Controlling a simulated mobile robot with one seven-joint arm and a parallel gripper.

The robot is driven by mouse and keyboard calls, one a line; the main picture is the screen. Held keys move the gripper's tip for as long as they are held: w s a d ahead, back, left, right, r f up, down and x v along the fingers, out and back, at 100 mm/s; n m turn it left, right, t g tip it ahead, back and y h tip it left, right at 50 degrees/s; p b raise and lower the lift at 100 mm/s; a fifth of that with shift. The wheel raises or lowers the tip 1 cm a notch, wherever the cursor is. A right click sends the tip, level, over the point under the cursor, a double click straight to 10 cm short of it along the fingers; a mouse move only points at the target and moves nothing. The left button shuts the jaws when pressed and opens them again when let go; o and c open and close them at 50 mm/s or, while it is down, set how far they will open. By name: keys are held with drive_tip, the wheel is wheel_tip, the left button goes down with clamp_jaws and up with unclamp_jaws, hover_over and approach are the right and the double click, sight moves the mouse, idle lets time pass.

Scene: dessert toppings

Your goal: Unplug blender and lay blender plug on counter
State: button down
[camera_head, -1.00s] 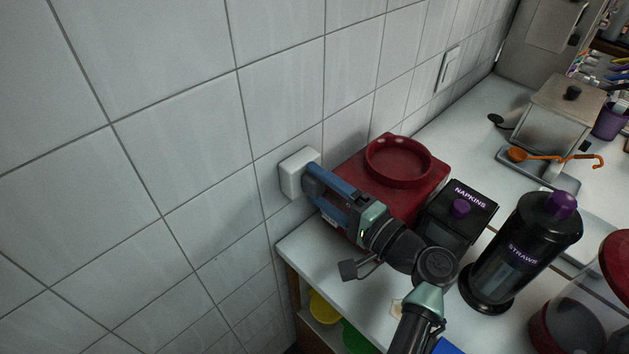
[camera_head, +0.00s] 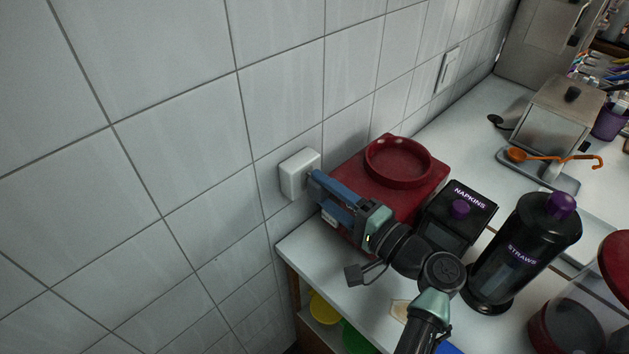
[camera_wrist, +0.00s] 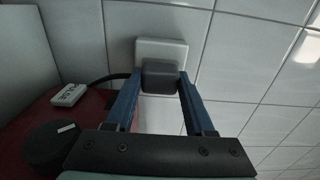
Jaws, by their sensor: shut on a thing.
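My gripper (camera_head: 318,187) is beside the white wall outlet (camera_head: 300,174), with its blue fingers pointing at the wall. In the wrist view, the fingertips (camera_wrist: 158,80) are shut on the dark grey blender plug (camera_wrist: 160,76). The plug is in front of the white outlet box (camera_wrist: 160,49). I cannot tell whether its prongs are clear of the socket. A black cord (camera_wrist: 107,78) runs from the plug to the left. The red blender base (camera_head: 345,171) with a round red rim stands on the white counter (camera_head: 330,268), partly hidden behind my gripper.
A black napkin holder (camera_head: 475,193) and a black straw dispenser (camera_head: 522,250) stand right of the blender base. A steel box (camera_head: 545,130) is farther back. The counter's front left corner is bare, below my gripper.

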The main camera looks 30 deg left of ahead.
sight(325, 192)
drive_tip(key=shift+v, duration=2.45)
drive_tip(key=shift+r+p, duration=0.1)
drive_tip(key=shift+p, duration=0.35)
drive_tip(key=shift+r+p, duration=0.15)
drive_tip(key=shift+p, duration=0.25)
drive_tip(key=shift+s+d+h+p, duration=0.2)
drive_tip(key=shift+h+p, duration=0.3)
drive_tip(key=shift+p, duration=0.2)
drive_tip(key=h+p, duration=0.1)
drive_tip(key=p, duration=0.2)
drive_tip(key=s+d+g+h+p, duration=0.1)
drive_tip(key=h+p, duration=0.1)
drive_tip(key=p, duration=0.2)
drive_tip(key=d+g+h+p, duration=0.1)
drive_tip(key=h+p, duration=0.1)
drive_tip(key=p, duration=0.2)
drive_tip(key=shift+s, duration=0.25)
drive_tip(key=shift+f, duration=0.25)
drive_tip(key=shift+s+d+p, duration=0.6)
drive_tip(key=shift+s+p, duration=0.1)
drive_tip(key=shift+s, duration=0.2)
drive_tip(key=shift+s+d+p, duration=0.6)
drive_tip(key=shift+s+p, duration=0.05)
drive_tip(key=shift+s, duration=0.25)
